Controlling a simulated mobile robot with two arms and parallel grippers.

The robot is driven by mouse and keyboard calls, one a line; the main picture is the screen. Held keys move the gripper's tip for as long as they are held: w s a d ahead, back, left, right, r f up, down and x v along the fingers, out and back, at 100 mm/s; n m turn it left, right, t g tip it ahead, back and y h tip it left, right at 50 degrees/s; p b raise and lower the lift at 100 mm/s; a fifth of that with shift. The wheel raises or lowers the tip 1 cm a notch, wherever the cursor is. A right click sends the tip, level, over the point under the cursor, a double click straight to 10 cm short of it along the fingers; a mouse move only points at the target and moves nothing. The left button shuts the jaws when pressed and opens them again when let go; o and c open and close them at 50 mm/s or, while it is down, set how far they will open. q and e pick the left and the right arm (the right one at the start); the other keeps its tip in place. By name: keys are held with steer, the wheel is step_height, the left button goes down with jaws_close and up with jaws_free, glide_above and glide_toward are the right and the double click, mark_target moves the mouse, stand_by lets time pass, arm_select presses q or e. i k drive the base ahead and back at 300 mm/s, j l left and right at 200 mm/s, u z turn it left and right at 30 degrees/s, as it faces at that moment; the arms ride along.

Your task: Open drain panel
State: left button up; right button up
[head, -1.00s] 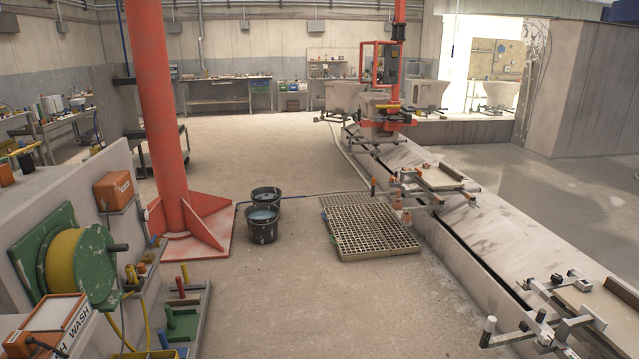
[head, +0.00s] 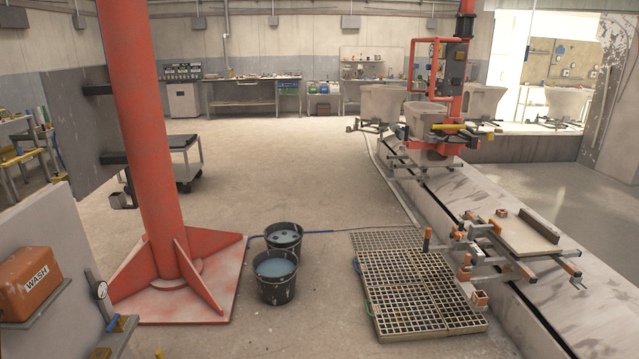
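A floor grating (head: 386,240) lies beside the conveyor track, right of the buckets. A thicker beige lattice panel (head: 418,290) lies flat in front of it and hides part of the floor there. Something green and blue shows along the panel's left edge, too small to tell whether it is a handle. I cannot tell for sure which of the two is the drain panel. Neither of my grippers is in view.
Two dark buckets of water (head: 276,277) stand left of the panel. A red column (head: 150,150) with a wide finned base is further left. The conveyor track (head: 545,300) with a clamp fixture (head: 480,265) borders the right. Open floor (head: 270,170) lies behind the buckets.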

mark_target(377, 310)
steer(key=i+j+z, duration=0.2)
steer(key=i, duration=0.3)
steer(key=i+j+z, duration=0.2)
steer(key=i, duration=0.35)
steer(key=i+j+z, duration=0.2)
steer(key=i, duration=0.3)
steer(key=i+j+z, duration=0.2)
steer(key=i, duration=0.3)
steer(key=j, duration=0.05)
